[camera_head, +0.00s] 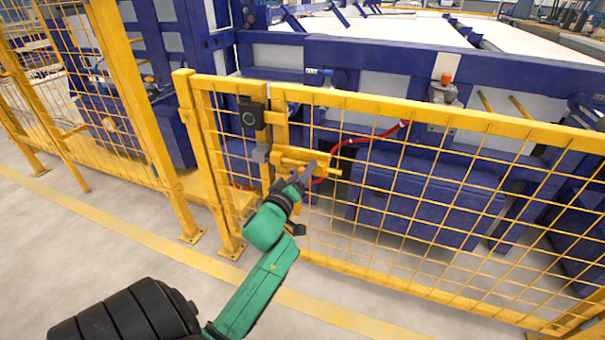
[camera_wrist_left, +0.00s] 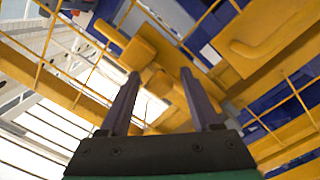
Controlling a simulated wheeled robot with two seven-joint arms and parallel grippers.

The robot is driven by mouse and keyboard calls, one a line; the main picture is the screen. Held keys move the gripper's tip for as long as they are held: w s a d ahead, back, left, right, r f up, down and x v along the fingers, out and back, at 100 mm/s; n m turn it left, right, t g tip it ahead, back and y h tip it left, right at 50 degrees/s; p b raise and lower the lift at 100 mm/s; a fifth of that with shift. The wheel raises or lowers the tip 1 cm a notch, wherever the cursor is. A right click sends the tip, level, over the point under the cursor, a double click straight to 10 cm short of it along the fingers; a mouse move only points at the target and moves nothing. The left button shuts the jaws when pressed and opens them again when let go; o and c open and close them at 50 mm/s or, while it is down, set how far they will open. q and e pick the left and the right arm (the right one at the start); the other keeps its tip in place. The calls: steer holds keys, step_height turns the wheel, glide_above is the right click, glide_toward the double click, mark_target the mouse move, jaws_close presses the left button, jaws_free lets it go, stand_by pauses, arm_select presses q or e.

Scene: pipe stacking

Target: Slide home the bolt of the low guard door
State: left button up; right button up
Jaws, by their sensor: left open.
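The low guard door (camera_head: 440,119) is a yellow frame with wire mesh, standing upright beside a yellow post (camera_head: 187,130). Its yellow bolt assembly (camera_head: 290,154) sits near the door's left edge, below a black box with a round face (camera_head: 251,116). My left gripper (camera_head: 304,177) is at the bolt assembly and partly covers it. In the left wrist view, my left gripper (camera_wrist_left: 159,73) is open, its two dark fingers apart, with a small yellow piece (camera_wrist_left: 154,82) showing between them. I cannot tell whether they touch it. How far the bolt is slid is unclear. My right gripper is out of view.
Taller yellow mesh fencing (camera_head: 105,100) stands to the left. Blue machinery (camera_head: 425,190) and a red hose (camera_head: 365,138) lie behind the door. A yellow line (camera_head: 100,222) runs along the clear grey floor in front.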

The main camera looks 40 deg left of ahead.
arm_select(q)
jaws_close()
stand_by(1.3)
